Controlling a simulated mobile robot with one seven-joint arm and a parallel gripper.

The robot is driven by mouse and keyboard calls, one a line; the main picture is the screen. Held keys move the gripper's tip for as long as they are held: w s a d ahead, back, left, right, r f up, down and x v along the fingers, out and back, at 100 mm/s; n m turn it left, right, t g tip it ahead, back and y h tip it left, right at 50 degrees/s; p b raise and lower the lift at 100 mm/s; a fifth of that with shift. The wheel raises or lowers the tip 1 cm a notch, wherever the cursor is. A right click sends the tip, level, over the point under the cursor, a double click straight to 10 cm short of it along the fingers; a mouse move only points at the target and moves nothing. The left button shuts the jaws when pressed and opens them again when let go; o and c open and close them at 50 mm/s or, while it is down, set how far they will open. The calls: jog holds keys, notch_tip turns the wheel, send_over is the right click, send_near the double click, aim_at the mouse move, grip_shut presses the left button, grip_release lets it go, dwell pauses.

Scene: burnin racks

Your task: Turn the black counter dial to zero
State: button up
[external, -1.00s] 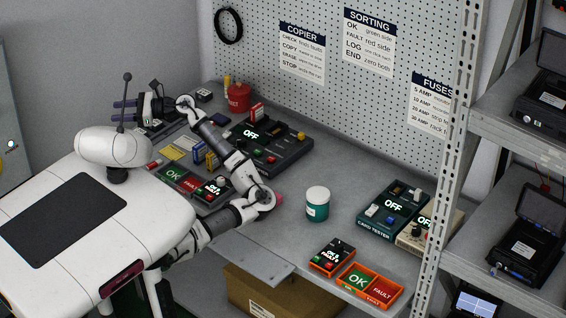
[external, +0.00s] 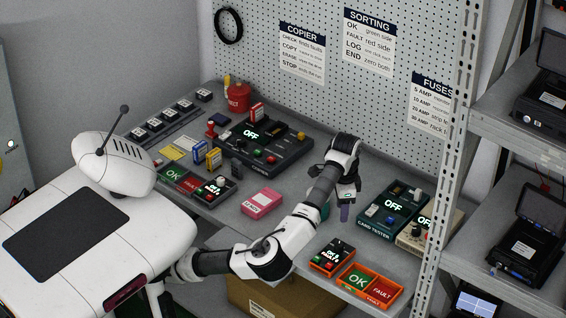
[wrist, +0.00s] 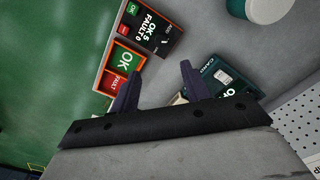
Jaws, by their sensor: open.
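Two dark counters with lit displays are in view. One, all black as far as I can see, stands beside the left OK/FAULT tray (external: 174,178); its small dial (external: 221,181) is too small to read. The other counter (external: 333,257), with orange edges, stands by the orange OK/FAULT tray (external: 346,284). In the wrist view this counter (wrist: 152,30) seems to read OK 5, FAULT 0. My gripper (external: 345,212) is open and empty, above the bench left of the card tester (external: 387,219), well right of the black counter. Its dark fingers (wrist: 158,86) are spread in the wrist view.
A pink box (external: 262,203) lies between the black counter and my arm. A teal cup (wrist: 268,8) stands close to my gripper, mostly hidden in the external view. The copier (external: 265,146) is at the back. A metal shelf (external: 520,130) bounds the right side.

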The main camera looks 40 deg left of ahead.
aim_at(339, 244)
notch_tip(339, 244, down, 14)
jog(key=shift+r+p, duration=0.15)
jog(key=shift+p, duration=0.25)
jog(key=c, duration=1)
